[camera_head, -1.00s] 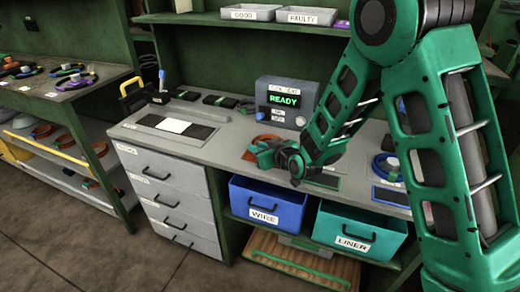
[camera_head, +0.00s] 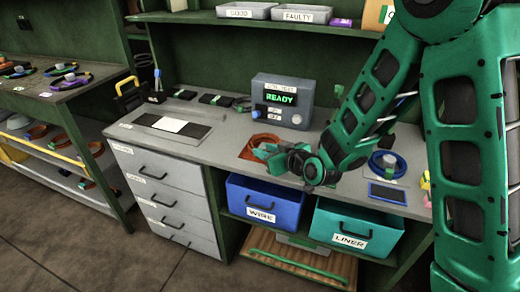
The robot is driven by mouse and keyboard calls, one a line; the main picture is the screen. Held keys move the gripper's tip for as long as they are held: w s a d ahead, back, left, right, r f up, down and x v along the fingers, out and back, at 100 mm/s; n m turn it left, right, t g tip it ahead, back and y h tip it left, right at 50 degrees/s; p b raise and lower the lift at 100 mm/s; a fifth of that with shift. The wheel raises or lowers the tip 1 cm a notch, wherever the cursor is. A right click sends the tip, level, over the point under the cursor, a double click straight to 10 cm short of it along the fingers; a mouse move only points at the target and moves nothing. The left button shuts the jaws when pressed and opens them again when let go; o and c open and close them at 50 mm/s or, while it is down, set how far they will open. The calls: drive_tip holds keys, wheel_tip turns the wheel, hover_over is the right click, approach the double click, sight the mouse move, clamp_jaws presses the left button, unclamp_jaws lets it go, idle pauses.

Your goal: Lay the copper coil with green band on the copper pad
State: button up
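A copper coil (camera_head: 265,139) lies on or just above the copper pad (camera_head: 247,154), on the bench in front of the tester; part of its ring shows behind my gripper. No green band can be made out on it; the near side is hidden. My gripper (camera_head: 264,152) is green and low over the near right part of the pad, by the coil. Its fingers blend together at this size, so I cannot tell whether they are open or shut, or touching the coil.
A grey tester (camera_head: 287,101) reads READY behind the pad. A blue coil (camera_head: 386,163) stands right, behind a blue pad (camera_head: 388,194). WIRE (camera_head: 264,203) and LINER (camera_head: 355,231) bins sit below the bench. More coils lie on the left shelves.

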drive_tip(key=shift+v, duration=2.35)
drive_tip(key=shift+d, duration=0.1)
drive_tip(key=d+g+h, duration=0.1)
drive_tip(key=d, duration=0.4)
drive_tip(key=s+d+m+h, duration=0.1)
drive_tip(key=d, duration=0.4)
drive_tip(key=s+d+m+g+h, duration=0.1)
drive_tip(key=d, duration=0.4)
drive_tip(key=shift+s+r+g+h, duration=0.25)
drive_tip(key=shift+g+h, duration=0.05)
drive_tip(key=shift+h, duration=0.1)
drive_tip(key=s+d+r+m+g+h, duration=0.1)
drive_tip(key=s+d+m+g+h, duration=0.1)
drive_tip(key=s+d, duration=0.35)
drive_tip(key=s+d+m+g+h, duration=0.1)
drive_tip(key=s+d+m, duration=0.15)
drive_tip(key=d, duration=0.55)
drive_tip(key=s+d+r+m+g, duration=0.1)
drive_tip(key=s+d+m+g, duration=0.1)
drive_tip(key=s, duration=0.5)
drive_tip(key=s+d+r+m+g, duration=0.1)
drive_tip(key=s+d+r+m, duration=0.1)
drive_tip(key=s, duration=0.6)
drive_tip(key=s+d+r+m+g, duration=0.2)
drive_tip(key=s+d, duration=0.2)
drive_tip(key=s, duration=0.3)
drive_tip(key=shift+s+d+m+g, duration=0.3)
drive_tip(key=shift+s+d+m, duration=0.05)
drive_tip(key=shift+d, duration=0.05)
